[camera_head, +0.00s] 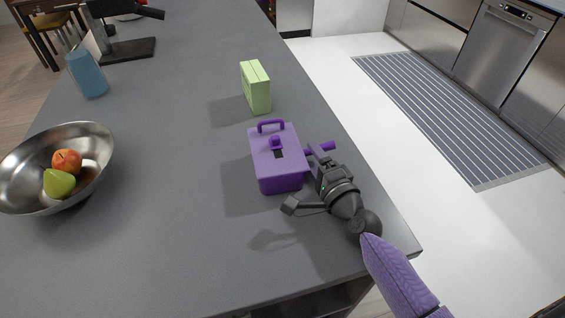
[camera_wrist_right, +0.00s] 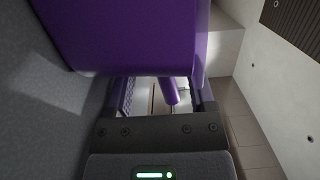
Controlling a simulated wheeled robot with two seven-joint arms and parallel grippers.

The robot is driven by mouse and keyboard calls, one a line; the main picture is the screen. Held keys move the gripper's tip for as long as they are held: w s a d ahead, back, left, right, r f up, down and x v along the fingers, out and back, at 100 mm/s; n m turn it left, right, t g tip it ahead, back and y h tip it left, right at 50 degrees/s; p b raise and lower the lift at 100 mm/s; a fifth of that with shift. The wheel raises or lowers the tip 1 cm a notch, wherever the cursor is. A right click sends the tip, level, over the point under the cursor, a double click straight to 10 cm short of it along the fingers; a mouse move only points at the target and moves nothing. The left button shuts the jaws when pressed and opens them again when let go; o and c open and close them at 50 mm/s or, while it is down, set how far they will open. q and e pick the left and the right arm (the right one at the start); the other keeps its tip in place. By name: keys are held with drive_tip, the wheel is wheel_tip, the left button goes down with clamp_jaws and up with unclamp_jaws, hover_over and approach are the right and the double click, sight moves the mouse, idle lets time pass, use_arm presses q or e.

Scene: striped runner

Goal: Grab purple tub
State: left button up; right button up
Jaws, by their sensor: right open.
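The purple tub (camera_head: 278,168) stands upright on the grey counter, with a looped handle at its back edge and a small knob on its lid. A short purple bar (camera_head: 328,146) shows at its right side, probably a side handle. My right gripper (camera_head: 318,162) is open at the tub's right side, close to that bar. In the right wrist view the tub's wall (camera_wrist_right: 130,35) fills the upper left, and a purple rod (camera_wrist_right: 171,90) shows between the open fingers. I cannot tell whether the fingers touch it. My left gripper is not in view.
A light green box (camera_head: 256,90) stands behind the tub. A steel bowl (camera_head: 95,150) with fruit is at the left, and a blue cylinder (camera_head: 88,76) stands beyond it. The grey counter's (camera_head: 180,240) right edge is close beside my right gripper.

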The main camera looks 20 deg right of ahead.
drive_tip(key=w, duration=0.2)
drive_tip(key=shift+w+a, duration=0.15)
drive_tip(key=shift+w, duration=0.2)
clamp_jaws()
